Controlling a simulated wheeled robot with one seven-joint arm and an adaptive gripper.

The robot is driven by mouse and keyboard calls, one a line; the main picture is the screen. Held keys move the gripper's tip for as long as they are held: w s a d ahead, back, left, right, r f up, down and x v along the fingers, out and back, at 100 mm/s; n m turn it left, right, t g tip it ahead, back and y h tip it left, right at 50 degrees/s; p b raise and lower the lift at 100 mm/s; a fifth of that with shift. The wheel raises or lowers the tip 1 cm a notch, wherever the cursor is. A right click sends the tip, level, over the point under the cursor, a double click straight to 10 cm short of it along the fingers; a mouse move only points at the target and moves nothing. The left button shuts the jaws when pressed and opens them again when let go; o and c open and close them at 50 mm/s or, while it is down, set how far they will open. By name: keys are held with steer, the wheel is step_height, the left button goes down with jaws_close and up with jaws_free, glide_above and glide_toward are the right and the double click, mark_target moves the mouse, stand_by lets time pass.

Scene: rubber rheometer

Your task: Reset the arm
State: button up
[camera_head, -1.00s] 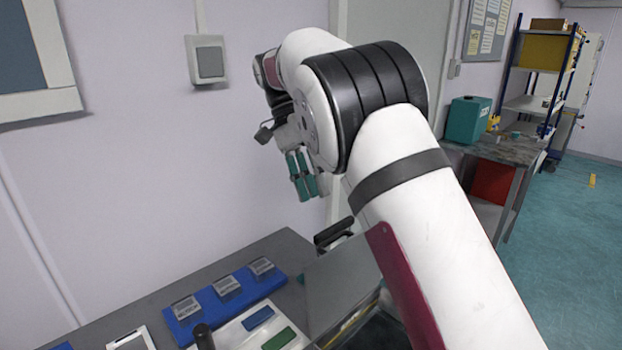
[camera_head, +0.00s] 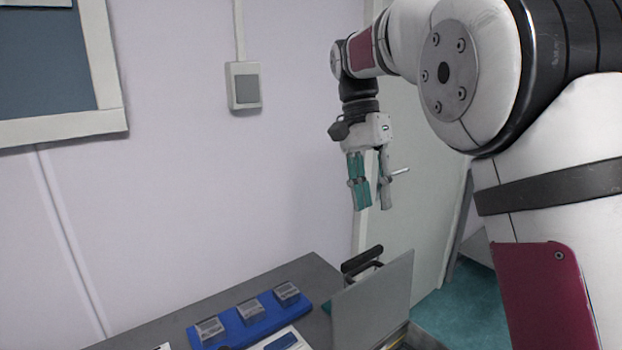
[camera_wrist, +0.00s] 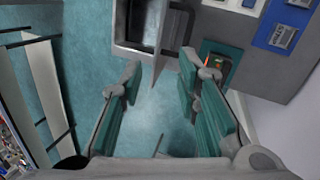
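My gripper (camera_head: 374,200) hangs in the air with its fingers pointing down, in front of the wall and door and above the far end of the bench. Its teal-padded fingers are apart with nothing between them. In the wrist view my gripper (camera_wrist: 158,82) also shows open and empty, with the floor, bench edge and an upright panel beyond it. My arm fills the right side of the head view and hides what is behind it.
A grey bench (camera_head: 290,272) runs along the wall. On it lies a blue holder (camera_head: 248,322) with several small grey samples. A grey upright panel (camera_head: 372,302) stands below my gripper. A wall switch (camera_head: 244,86) is to the left. Teal floor (camera_wrist: 88,75) is free beside the bench.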

steer(key=s+d+n+t+y, duration=0.1)
steer(key=s+d+n+t, duration=0.2)
steer(key=s, duration=0.7)
steer(key=s+d+n+t+y, duration=0.1)
steer(key=s+d+n+t, duration=0.25)
steer(key=s, duration=0.75)
steer(key=s+f+n+t, duration=0.2)
steer(key=s+f, duration=0.3)
steer(key=shift+s+d, duration=0.35)
steer(key=shift+d, duration=0.05)
